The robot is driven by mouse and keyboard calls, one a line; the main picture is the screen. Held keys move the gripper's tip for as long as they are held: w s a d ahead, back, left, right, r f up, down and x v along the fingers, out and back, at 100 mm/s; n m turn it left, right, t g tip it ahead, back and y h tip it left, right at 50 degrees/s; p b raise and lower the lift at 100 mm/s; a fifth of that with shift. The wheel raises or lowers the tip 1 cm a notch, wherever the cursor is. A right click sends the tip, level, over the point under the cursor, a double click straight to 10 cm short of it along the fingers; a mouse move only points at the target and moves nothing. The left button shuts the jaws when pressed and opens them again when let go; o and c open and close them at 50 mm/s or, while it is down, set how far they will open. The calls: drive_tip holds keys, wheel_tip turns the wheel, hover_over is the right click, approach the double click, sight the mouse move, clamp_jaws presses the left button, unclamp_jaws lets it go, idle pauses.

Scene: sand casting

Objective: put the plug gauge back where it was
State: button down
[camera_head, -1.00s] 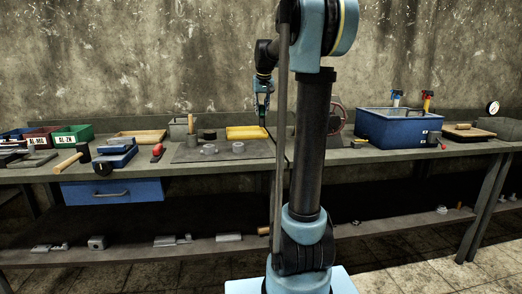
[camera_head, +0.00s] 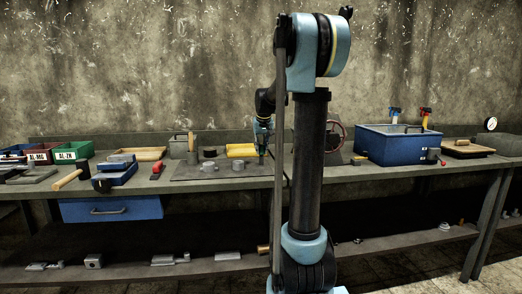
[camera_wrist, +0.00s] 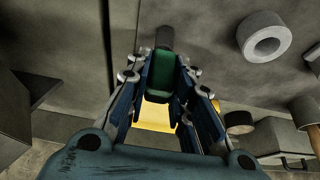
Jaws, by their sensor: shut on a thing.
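The plug gauge (camera_wrist: 160,72) has a green handle and a dark grey cylindrical end. My gripper (camera_wrist: 162,80) is shut on the green handle in the wrist view, and the grey end sticks out beyond the fingers. The gauge is too small to make out there. Whether its tip touches the mat cannot be told.
Grey rings (camera_head: 208,166) lie on the mat left of my gripper; one ring (camera_wrist: 263,37) shows in the wrist view. A dark cylinder (camera_head: 210,153) stands behind them. A red handwheel (camera_head: 334,135) and a blue box (camera_head: 398,146) stand to the right. A mallet (camera_head: 70,178) lies left.

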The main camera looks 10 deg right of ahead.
drive_tip(key=c, duration=1.4)
unclamp_jaws()
drive_tip(key=v, duration=1.2)
drive_tip(key=s+f, duration=1)
drive_tip(key=s, duration=0.3)
drive_tip(key=s+f+g, duration=0.1)
drive_tip(key=s+f, duration=0.9)
drive_tip(key=s, duration=0.3)
drive_tip(key=s+f+g, duration=0.1)
drive_tip(key=s+f, duration=0.9)
drive_tip(key=s, duration=0.3)
drive_tip(key=shift+s+f, duration=0.1)
drive_tip(key=shift+s, duration=0.05)
